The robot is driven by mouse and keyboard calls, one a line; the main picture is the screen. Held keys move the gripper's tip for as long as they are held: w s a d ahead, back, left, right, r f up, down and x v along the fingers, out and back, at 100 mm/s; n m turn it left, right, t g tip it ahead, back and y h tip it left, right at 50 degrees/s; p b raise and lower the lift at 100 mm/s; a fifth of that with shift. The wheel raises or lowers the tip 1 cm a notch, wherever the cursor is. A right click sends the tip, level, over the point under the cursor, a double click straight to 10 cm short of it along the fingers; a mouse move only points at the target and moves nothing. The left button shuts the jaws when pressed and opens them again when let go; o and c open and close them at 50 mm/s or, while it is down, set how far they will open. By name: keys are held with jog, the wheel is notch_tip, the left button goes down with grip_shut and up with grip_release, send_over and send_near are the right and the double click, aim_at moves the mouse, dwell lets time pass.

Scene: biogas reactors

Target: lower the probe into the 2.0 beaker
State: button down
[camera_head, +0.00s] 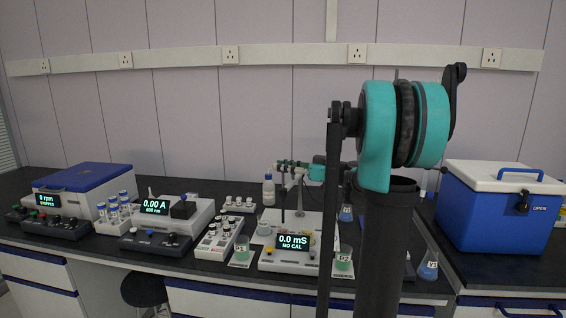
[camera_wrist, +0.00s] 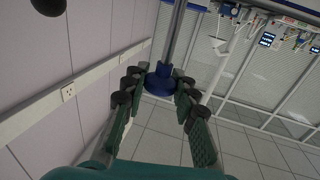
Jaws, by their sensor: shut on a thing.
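The conductivity meter (camera_head: 291,242) reads 0.0 mS and NO CAL. Beakers with green liquid stand on its left (camera_head: 242,254) and right (camera_head: 343,263). Their labels are too small to read surely, so I cannot tell which is 2.0. My gripper (camera_head: 284,165) is above the bench behind the meter. In the wrist view my gripper (camera_wrist: 160,84) is shut on the probe's blue collar (camera_wrist: 158,83), with a grey shaft (camera_wrist: 173,35) running from it. In the head view a thin dark rod (camera_head: 283,200), apparently the probe, hangs below the fingers. Its tip looks clear of both beakers.
Left of the meter are a vial rack (camera_head: 220,238), a photometer (camera_head: 170,212) and a blue-lided centrifuge (camera_head: 85,190). A white bottle (camera_head: 268,190) stands behind. Flasks with blue liquid (camera_head: 428,267) and a blue cooler (camera_head: 495,215) are at right. My arm hides part of the bench.

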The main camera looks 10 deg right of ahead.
notch_tip(320, 180, down, 6)
jog(key=shift+f, duration=0.25)
jog(key=shift+s, duration=0.1)
jog(key=c, duration=1.2)
grip_release()
jog(key=shift+o, duration=0.2)
jog(key=shift+d, duration=0.1)
jog(key=v, duration=1.1)
jog(key=shift+s+d, duration=0.2)
jog(key=shift+d, duration=0.15)
jog(key=shift+s+f, duration=0.1)
jog(key=shift+s, duration=0.05)
